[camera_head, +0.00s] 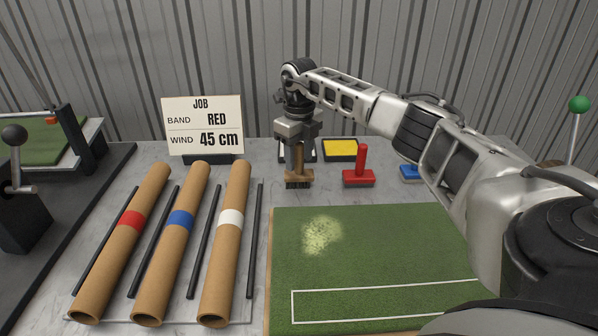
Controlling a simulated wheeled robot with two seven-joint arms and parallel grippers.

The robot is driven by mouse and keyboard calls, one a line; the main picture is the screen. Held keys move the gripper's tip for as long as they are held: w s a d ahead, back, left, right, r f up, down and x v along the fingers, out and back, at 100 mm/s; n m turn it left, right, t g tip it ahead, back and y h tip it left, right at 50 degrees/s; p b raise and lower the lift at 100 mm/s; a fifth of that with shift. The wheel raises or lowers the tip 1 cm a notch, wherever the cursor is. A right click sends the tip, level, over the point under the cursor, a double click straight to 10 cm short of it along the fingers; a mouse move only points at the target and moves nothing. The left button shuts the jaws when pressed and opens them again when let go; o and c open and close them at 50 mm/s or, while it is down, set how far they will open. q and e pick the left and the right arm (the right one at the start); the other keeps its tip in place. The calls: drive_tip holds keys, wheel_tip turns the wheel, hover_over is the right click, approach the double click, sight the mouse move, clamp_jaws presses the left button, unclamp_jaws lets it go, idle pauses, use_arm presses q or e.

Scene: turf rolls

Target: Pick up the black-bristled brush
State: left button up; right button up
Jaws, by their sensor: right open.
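The black-bristled brush (298,181) stands upright, bristles down, on the grey table at the back middle. It has a tan wooden block with dark bristles under it. My right gripper (297,157) points straight down at the brush, with its fingers around the upper part or just above it. The gripper is open. The gripper partly hides the brush's handle, and I cannot tell whether the fingers touch it. My left gripper is not in view.
A red-handled tool (358,170) stands close to the right of the brush. A yellow pad (341,149) and a blue item (411,173) lie nearby. A green turf mat (380,246) lies in front. Several cardboard tubes and black rods lie left; a job sign (203,126) stands behind.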

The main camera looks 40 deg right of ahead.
drive_tip(key=shift+f, duration=0.1)
clamp_jaws()
